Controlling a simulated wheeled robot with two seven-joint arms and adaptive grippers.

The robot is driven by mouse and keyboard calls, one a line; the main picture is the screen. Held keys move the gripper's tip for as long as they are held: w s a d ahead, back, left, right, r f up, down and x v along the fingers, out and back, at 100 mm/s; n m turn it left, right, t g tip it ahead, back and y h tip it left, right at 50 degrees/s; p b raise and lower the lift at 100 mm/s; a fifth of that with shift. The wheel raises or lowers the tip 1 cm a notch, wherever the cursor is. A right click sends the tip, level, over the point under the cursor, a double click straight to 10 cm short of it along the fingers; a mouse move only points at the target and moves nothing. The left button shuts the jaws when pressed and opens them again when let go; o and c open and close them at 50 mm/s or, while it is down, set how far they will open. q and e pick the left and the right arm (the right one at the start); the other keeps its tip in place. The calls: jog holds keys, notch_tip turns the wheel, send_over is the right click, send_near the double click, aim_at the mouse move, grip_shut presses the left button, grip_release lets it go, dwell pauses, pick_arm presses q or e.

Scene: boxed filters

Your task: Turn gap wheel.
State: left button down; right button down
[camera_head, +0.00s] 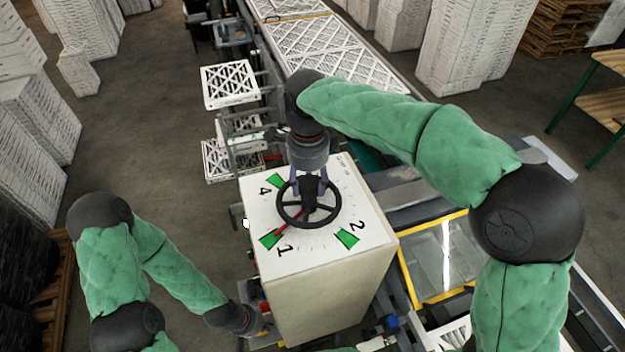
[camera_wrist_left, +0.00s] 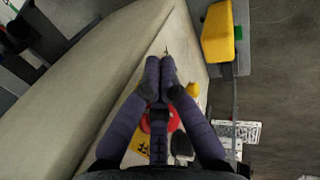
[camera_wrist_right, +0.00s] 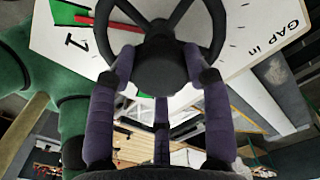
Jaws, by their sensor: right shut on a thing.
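The gap wheel (camera_head: 322,212) is a black spoked handwheel on top of a white box (camera_head: 335,285), over a dial with green marks and the numbers 1, 2 and 4. A red pointer (camera_head: 286,225) reaches the green mark beside the 1. My right gripper (camera_head: 309,186) comes down on the wheel; in the right wrist view its fingers (camera_wrist_right: 155,72) are shut on the wheel's dark hub (camera_wrist_right: 160,68). My left gripper (camera_head: 262,322) is low beside the box's left side. In the left wrist view its fingertips (camera_wrist_left: 160,72) are together, with nothing visible between them.
A red round part (camera_wrist_left: 158,121) and a yellow label (camera_wrist_left: 139,143) show on the box behind my left fingers. A conveyor with white filters (camera_head: 345,62) runs behind the box. A yellow-framed panel (camera_head: 462,295) lies to the right. Stacks of white boxes (camera_head: 480,45) stand around the floor.

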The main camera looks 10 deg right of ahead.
jog(key=shift+s+f, duration=0.1)
jog(key=shift+f, duration=0.1)
jog(key=c, duration=0.5)
grip_release()
jog(key=shift+c, duration=0.2)
jog(key=shift+r, duration=0.1)
jog(key=shift+r, duration=0.1)
notch_tip(320, 180, up, 12)
